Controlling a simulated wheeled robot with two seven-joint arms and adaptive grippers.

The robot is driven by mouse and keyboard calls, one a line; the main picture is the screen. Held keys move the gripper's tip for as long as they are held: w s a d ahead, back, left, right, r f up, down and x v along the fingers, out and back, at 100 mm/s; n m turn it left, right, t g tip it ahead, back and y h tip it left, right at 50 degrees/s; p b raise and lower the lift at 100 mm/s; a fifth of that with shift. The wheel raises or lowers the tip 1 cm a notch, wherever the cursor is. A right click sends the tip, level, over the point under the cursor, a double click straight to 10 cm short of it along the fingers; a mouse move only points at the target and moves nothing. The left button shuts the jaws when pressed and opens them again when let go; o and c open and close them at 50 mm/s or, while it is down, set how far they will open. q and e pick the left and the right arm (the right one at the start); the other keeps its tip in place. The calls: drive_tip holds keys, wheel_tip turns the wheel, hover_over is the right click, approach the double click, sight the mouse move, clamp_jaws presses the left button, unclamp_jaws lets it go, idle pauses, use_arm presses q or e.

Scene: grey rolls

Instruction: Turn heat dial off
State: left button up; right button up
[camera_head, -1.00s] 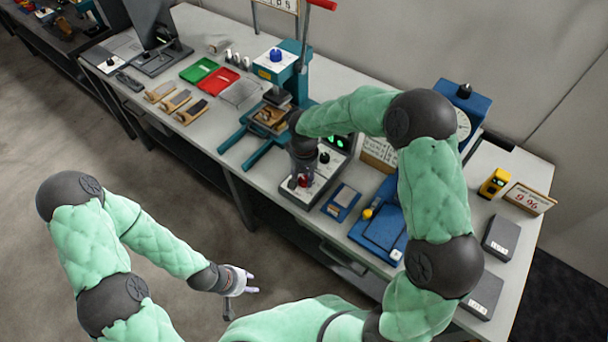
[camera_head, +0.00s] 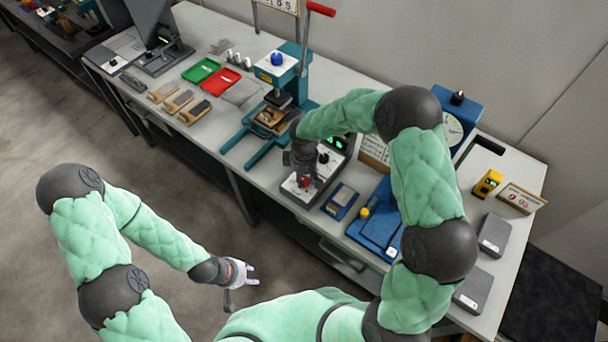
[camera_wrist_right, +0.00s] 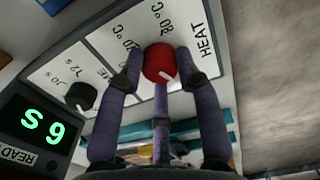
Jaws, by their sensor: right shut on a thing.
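The red heat dial (camera_wrist_right: 158,62) sits on the white panel marked HEAT (camera_wrist_right: 205,42) in the right wrist view. My right gripper (camera_wrist_right: 160,78) is shut on the dial, with its purple fingers with dark tips around it. In the head view the dial (camera_head: 305,181) shows as a small red spot on the control box (camera_head: 298,193), under my right gripper (camera_head: 304,170). A white mark shows on the dial's side. Its exact setting cannot be told. My left gripper (camera_head: 246,276) is open and empty, in front of the bench and away from the box.
A black time dial (camera_wrist_right: 81,96) and a green display (camera_wrist_right: 42,125) are beside the heat dial. A teal press (camera_head: 290,75) stands left of the box. A small blue box (camera_head: 341,200) and a larger blue device (camera_head: 375,228) stand to its right.

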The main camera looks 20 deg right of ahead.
sight(304, 179)
drive_tip(key=shift+n, duration=0.4)
drive_tip(key=o, duration=1.1)
drive_tip(key=shift+o, duration=0.2)
drive_tip(key=shift+r, duration=0.1)
wheel_tip(304, 179, up, 12)
drive_tip(key=shift+f, duration=0.2)
